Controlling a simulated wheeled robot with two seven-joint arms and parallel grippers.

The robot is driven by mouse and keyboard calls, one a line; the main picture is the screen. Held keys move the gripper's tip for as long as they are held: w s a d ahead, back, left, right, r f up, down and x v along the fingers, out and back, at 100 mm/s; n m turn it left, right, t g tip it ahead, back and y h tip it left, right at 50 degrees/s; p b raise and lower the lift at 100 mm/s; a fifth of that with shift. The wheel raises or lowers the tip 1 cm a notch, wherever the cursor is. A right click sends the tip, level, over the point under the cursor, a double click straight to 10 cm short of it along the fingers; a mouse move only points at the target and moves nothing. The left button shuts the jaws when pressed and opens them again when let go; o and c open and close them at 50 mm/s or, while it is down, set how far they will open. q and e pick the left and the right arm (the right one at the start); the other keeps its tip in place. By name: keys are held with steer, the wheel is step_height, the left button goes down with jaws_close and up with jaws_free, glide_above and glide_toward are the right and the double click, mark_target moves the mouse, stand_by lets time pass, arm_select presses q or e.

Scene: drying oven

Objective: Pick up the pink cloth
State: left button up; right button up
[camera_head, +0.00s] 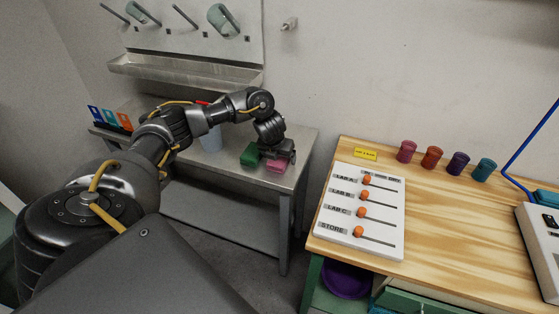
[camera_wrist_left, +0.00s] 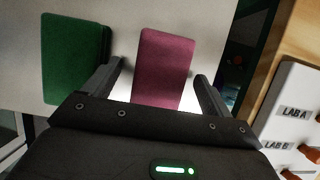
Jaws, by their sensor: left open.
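The pink cloth (camera_head: 277,165) lies at the front right of the metal side table, partly hidden by my left gripper in the head view. In the left wrist view the pink cloth (camera_wrist_left: 163,68) is a folded rectangle lying between the two fingers. My left gripper (camera_head: 267,154) is open, with its fingers (camera_wrist_left: 162,80) on either side of the cloth and a gap on both sides. A green cloth (camera_wrist_left: 72,60) lies to the left of the left finger; it also shows in the head view (camera_head: 250,154). My right gripper is in neither view.
The metal table (camera_head: 225,170) also holds a light blue cup (camera_head: 211,139) and colored folders (camera_head: 109,118). A wooden bench (camera_head: 440,225) stands to the right with a slider board (camera_head: 361,213) and several colored cups along its back.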

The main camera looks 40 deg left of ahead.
arm_select(q)
steer(key=shift+c, duration=0.4)
steer(key=c, duration=1)
